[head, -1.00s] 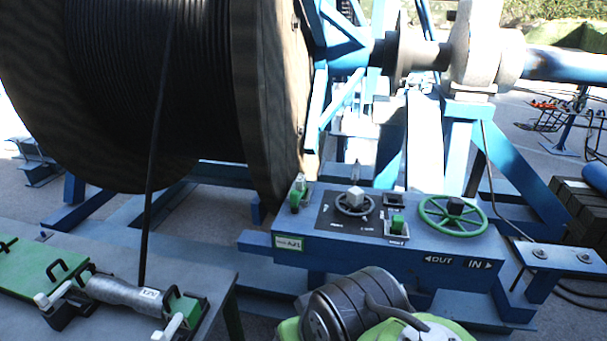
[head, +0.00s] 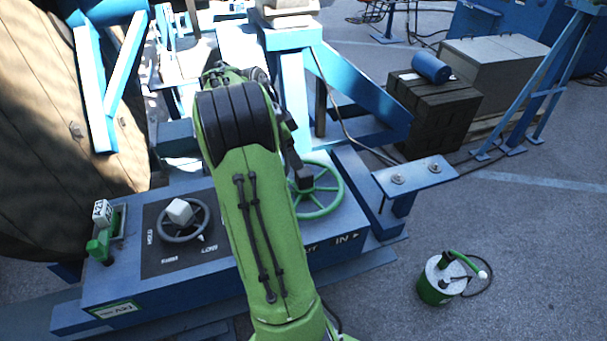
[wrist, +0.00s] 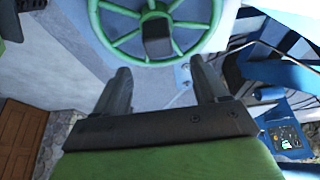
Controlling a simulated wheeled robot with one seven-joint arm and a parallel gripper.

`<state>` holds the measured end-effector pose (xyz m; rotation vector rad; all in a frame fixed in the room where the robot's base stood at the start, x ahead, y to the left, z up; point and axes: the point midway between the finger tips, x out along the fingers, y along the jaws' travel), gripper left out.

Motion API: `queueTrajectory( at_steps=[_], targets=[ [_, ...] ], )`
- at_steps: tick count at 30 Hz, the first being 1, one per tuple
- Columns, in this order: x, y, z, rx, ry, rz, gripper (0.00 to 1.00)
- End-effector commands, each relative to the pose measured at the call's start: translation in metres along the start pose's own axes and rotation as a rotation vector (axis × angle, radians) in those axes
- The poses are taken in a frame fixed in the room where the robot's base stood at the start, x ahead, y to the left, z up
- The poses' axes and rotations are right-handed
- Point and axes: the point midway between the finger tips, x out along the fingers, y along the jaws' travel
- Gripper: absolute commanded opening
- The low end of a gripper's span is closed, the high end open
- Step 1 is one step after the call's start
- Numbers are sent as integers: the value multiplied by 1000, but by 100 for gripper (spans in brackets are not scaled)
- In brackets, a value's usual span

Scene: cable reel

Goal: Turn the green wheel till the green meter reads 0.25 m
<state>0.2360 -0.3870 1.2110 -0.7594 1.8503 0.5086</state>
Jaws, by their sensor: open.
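The green wheel (head: 340,190) is a spoked ring on the right part of the blue control box, partly hidden by my arm in the head view. In the wrist view the wheel (wrist: 150,62) shows at the top, with a dark block (wrist: 157,38) at its hub. My gripper (wrist: 160,75) is open and empty. Its two dark fingers point toward the wheel's near rim and look apart from it. In the head view the fingers are hidden behind my green arm.
The blue control box (head: 150,293) also carries a grey handwheel (head: 181,236) and a green lever (head: 98,246). A blue bracket (head: 418,177) juts out right of the wheel. A white and green canister (head: 440,280) stands on open ground at the right.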

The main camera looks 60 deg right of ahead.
Motion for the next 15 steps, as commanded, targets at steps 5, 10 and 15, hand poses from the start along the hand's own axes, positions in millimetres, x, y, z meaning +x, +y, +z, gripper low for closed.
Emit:
queueTrajectory(
  at_steps=[5,10,15],
  targets=[
    [48,1,1,-1,-2,5,72],
    [81,0,1,-4,-2,2,72],
    [94,0,1,-3,-1,-1,72]
  ],
)
